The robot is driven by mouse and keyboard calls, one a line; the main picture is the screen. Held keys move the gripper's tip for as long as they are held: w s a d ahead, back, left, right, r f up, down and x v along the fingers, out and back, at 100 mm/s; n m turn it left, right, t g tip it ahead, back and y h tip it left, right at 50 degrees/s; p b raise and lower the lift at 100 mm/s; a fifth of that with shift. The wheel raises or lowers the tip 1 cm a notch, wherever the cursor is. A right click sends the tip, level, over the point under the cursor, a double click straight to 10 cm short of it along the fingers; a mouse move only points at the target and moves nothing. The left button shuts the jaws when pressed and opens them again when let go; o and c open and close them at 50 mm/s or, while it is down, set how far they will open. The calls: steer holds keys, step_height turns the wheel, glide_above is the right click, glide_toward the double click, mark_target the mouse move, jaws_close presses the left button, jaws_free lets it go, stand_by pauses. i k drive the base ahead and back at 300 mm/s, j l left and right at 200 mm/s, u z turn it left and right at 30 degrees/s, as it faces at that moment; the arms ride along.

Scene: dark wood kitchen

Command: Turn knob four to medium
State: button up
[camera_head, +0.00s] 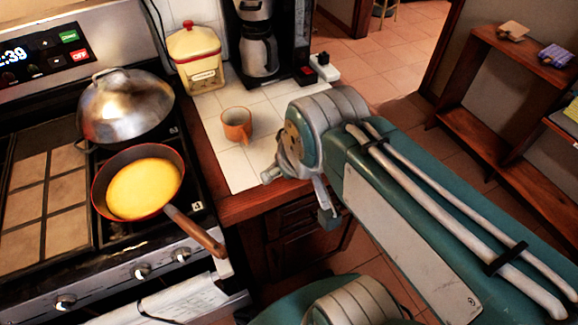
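The stove's front panel carries a row of knobs. The rightmost knob in view (181,255) sits below the pan's wooden handle, near the stove's right end. A middle knob (141,271) and a left knob (65,302) are farther left. I cannot read numbers or settings on the knobs. A small number plate (197,205) is on the cooktop beside the pan. My gripper (296,186) seems to be the grey metal end over the counter's front edge, right of the stove and apart from the knobs. My arm partly hides it, and its opening is unclear.
A red pan (140,183) with yellow contents has its handle (195,230) sticking out over the stove's front edge. A domed metal lid (127,106) is behind. An orange mug (237,124), a canister (195,57) and a coffee maker (262,45) stand on the counter. A towel (166,300) hangs below the knobs.

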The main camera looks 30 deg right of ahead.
mark_target(182, 254)
steer(key=k+j+u, duration=0.15)
steer(key=j, duration=0.2)
steer(key=k+j+u, duration=0.1)
steer(key=k+j, duration=0.15)
steer(key=k+j+u, duration=0.15)
steer(key=j, duration=0.3)
steer(key=k+j+u, duration=0.1)
steer(key=j, duration=0.3)
steer(key=k, duration=0.1)
